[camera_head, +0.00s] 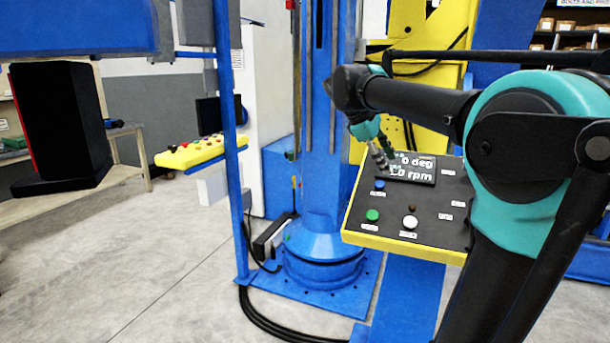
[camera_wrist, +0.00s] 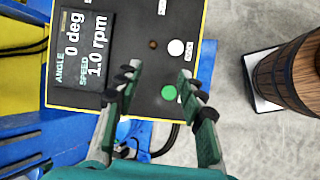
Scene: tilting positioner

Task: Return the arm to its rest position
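My arm reaches from the right of the head view toward the positioner's control panel (camera_head: 425,222), a black face with a yellow edge. My gripper (camera_head: 380,152) is in front of the panel, near its display (camera_head: 411,168), which reads 0 deg and 1.0 rpm. In the wrist view the two fingers of my gripper (camera_wrist: 165,105) are apart with nothing between them. A green button (camera_wrist: 169,92) and a white button (camera_wrist: 176,47) show between and beyond the fingertips. The fingertips' distance from the panel is hard to tell.
A blue column (camera_head: 325,130) stands behind the panel. A wooden barrel-like object (camera_wrist: 290,75) stands right in the wrist view. Grey floor (camera_head: 130,260) is open at left.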

